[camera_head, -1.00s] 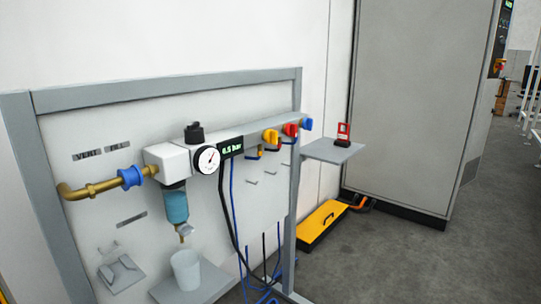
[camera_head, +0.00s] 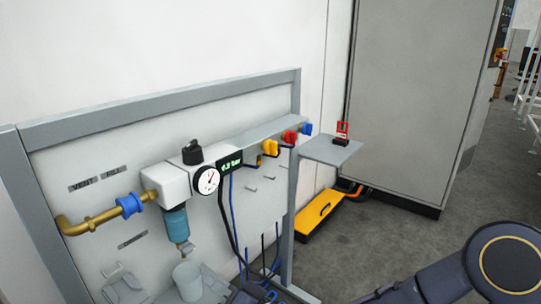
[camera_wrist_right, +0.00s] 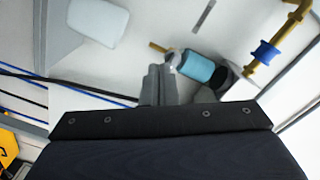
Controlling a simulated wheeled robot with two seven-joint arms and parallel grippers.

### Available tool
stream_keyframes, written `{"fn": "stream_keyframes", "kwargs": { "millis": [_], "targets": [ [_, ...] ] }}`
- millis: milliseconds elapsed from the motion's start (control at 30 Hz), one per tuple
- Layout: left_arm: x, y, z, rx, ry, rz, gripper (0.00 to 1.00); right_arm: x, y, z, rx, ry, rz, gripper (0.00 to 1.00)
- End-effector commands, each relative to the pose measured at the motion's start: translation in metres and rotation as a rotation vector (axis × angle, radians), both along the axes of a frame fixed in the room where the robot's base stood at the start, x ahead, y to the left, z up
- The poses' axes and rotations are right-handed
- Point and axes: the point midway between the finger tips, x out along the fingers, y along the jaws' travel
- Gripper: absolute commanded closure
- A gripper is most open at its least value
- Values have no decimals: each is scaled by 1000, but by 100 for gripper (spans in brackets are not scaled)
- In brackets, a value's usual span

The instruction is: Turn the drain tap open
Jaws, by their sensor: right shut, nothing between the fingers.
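The drain tap (camera_head: 187,248) is a small pale fitting below the blue filter bowl (camera_head: 175,224) on the white panel. In the right wrist view the drain tap (camera_wrist_right: 173,58) lies between the blue bowl (camera_wrist_right: 200,70) and a short brass outlet (camera_wrist_right: 157,47). My right gripper (camera_wrist_right: 160,70) is shut and empty, its grey fingertips just beside the drain tap in the picture; whether they touch it I cannot tell. In the head view my right arm enters from the lower right. My left gripper is not in view.
A white cup (camera_head: 187,281) stands below the tap. Above the bowl are a black knob (camera_head: 192,153) and a round gauge (camera_head: 206,180). Brass pipe (camera_head: 85,225) runs at left. Blue and black hoses hang to the right of the cup. A small shelf (camera_head: 325,151) juts out at right.

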Motion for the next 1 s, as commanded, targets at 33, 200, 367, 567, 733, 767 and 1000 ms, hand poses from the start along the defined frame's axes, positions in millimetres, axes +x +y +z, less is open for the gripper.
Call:
{"fn": "stream_keyframes", "kwargs": {
  "millis": [33,200,367,567,733,767,1000],
  "targets": [
    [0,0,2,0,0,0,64,-1,4,2,23,4,3,100],
    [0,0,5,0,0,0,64,6,15,5,41,4,4,100],
    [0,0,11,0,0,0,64,18,31,5,39,5,3,100],
    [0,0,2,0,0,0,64,33,49,1,37,1,3,100],
    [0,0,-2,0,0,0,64,40,58,2,36,2,2,100],
    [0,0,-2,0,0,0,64,41,59,2,36,2,2,100],
    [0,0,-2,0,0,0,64,42,60,3,35,3,2,100]
  ]
}}
